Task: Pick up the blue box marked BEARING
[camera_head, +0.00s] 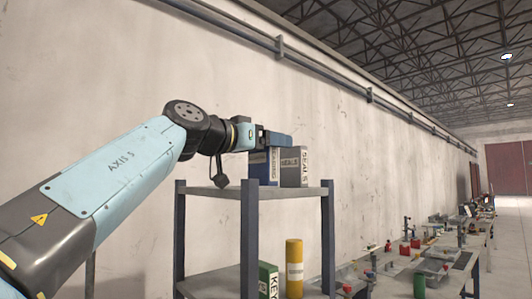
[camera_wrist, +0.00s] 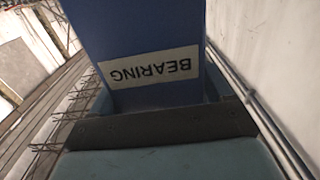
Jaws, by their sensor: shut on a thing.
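The blue box marked BEARING (camera_head: 258,170) is upright at the top shelf of a rack, left of a grey box marked SEALS (camera_head: 294,170). My gripper (camera_head: 273,140) reaches in from the left at the upper part of the blue box and is shut on it. In the wrist view the blue box (camera_wrist: 150,30) fills the space before the gripper (camera_wrist: 157,100), its white label upside down. I cannot tell whether its base touches the shelf.
The rack's top shelf (camera_head: 217,201) is bare at the left. Below stand a yellow cylinder (camera_head: 294,265) and a green box marked KEY (camera_head: 268,281). A pale wall (camera_head: 360,170) rises close behind. Cluttered benches (camera_head: 440,258) stand at the right.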

